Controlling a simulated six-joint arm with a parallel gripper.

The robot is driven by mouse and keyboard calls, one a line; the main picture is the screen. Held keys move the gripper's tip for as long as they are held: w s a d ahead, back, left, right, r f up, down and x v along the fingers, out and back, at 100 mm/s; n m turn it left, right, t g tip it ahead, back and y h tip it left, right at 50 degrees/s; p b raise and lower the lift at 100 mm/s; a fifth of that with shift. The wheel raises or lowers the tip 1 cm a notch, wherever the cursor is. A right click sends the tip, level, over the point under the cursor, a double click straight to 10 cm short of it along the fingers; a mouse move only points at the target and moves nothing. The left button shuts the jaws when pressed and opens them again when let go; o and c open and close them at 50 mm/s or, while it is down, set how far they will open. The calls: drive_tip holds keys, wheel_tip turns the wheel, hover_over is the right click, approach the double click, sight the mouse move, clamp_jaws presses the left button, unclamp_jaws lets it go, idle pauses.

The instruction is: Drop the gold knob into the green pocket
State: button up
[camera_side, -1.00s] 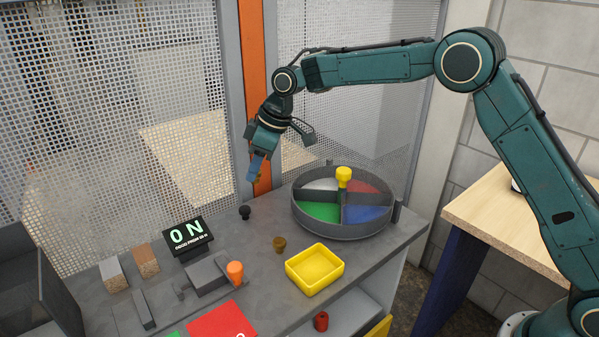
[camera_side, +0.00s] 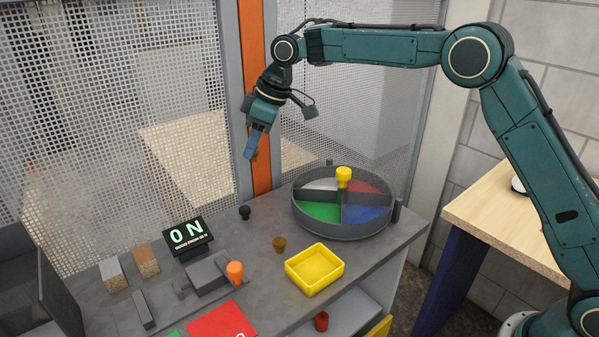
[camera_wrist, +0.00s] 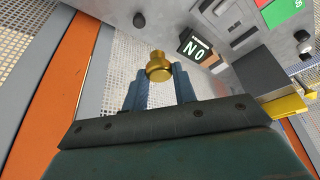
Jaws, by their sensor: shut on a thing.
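A gold knob (camera_wrist: 159,66) shows in the wrist view between the blue fingers of my gripper (camera_wrist: 160,88), which is shut on it. In the side view my gripper (camera_side: 254,148) hangs high above the bench, left of the round dish, and the gold knob (camera_side: 255,156) is mostly hidden by the fingers. The green pocket (camera_side: 320,211) is the front left section of the round grey dish (camera_side: 343,230). It looks empty. The knob is apart from the dish, above and to its left.
The dish has white, red and blue pockets and a yellow-topped post (camera_side: 344,176) at its centre. A black knob (camera_side: 245,212), a brown knob (camera_side: 279,244) and a yellow tray (camera_side: 315,268) are on the bench. An ON display (camera_side: 189,237) stands at left. Mesh panels stand behind.

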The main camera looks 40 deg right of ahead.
drive_tip(key=s+d+r, duration=0.2)
drive_tip(key=d, duration=0.5)
drive_tip(key=s+d+r, duration=0.2)
drive_tip(key=d, duration=0.5)
drive_tip(key=shift+m, duration=0.3)
drive_tip(key=f, duration=1.9)
drive_tip(key=shift+s+a+f, duration=0.15)
drive_tip(key=shift+a+f, duration=0.05)
drive_tip(key=shift+f, duration=0.15)
drive_tip(key=shift+f, duration=0.6)
drive_tip(key=o, duration=1)
drive_tip(key=shift+c, duration=0.2)
drive_tip(key=shift+r, duration=0.1)
